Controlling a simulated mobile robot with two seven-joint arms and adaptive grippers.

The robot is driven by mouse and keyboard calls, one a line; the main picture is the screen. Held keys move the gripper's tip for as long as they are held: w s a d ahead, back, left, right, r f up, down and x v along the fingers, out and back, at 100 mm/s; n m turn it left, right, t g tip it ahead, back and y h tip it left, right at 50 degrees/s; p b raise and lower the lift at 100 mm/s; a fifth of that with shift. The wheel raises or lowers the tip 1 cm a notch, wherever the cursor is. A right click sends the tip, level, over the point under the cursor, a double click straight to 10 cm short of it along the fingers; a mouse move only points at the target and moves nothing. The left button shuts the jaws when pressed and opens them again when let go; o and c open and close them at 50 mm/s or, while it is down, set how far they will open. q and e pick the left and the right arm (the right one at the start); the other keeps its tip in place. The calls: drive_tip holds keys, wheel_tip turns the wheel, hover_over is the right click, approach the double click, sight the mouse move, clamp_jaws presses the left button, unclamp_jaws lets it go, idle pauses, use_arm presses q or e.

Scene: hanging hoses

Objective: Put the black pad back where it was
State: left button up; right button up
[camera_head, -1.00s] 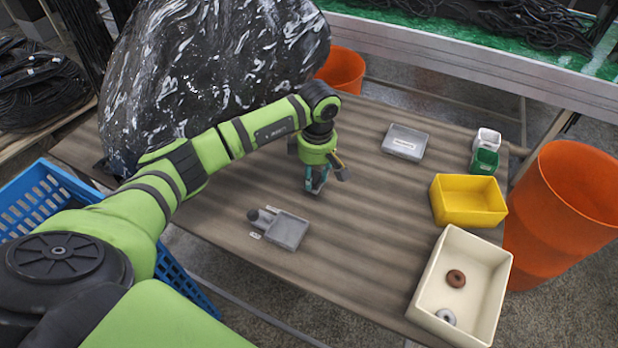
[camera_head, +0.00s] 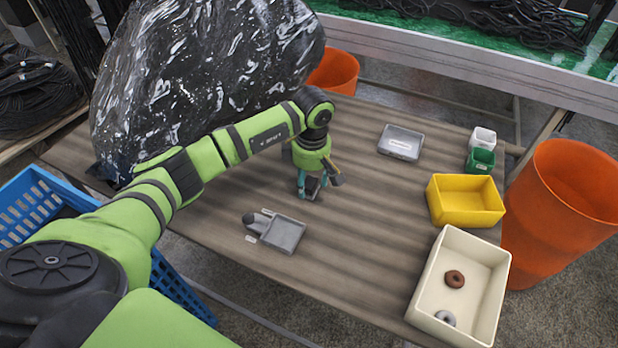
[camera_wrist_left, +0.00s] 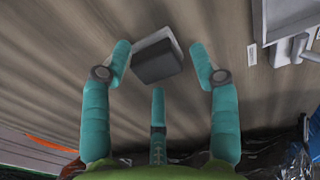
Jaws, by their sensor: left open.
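The black pad (camera_wrist_left: 158,62), a small dark block with a lighter grey face, lies between the fingers in the left wrist view. It also shows as a dark patch at the fingertips in the head view (camera_head: 312,186). My left gripper (camera_head: 312,190) is low over the middle of the wooden table. Its teal fingers (camera_wrist_left: 160,55) are open, one on each side of the pad, with a gap visible on both sides. The pad appears to rest on the table. My right gripper is not in view.
A grey tray (camera_head: 284,236) with grey pieces beside it lies nearer me. A labelled grey tray (camera_head: 401,155), white and green cups, a yellow bin (camera_head: 466,216) and a cream bin (camera_head: 430,275) with two rings stand to the right. A black wrapped bulk (camera_head: 200,80) rises behind my arm.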

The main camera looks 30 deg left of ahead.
sight(310, 184)
use_arm(q)
drive_tip(key=r+p, duration=0.2)
drive_tip(key=r, duration=0.2)
drive_tip(key=r+p, duration=0.2)
drive_tip(key=r, duration=0.1)
drive_tip(key=shift+d+r, duration=0.2)
drive_tip(key=shift+r, duration=0.15)
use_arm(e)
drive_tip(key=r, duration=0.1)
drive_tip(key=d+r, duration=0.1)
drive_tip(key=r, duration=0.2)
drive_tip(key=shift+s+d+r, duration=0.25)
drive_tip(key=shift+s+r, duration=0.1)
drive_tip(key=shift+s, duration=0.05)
use_arm(q)
drive_tip(key=shift+f, duration=0.1)
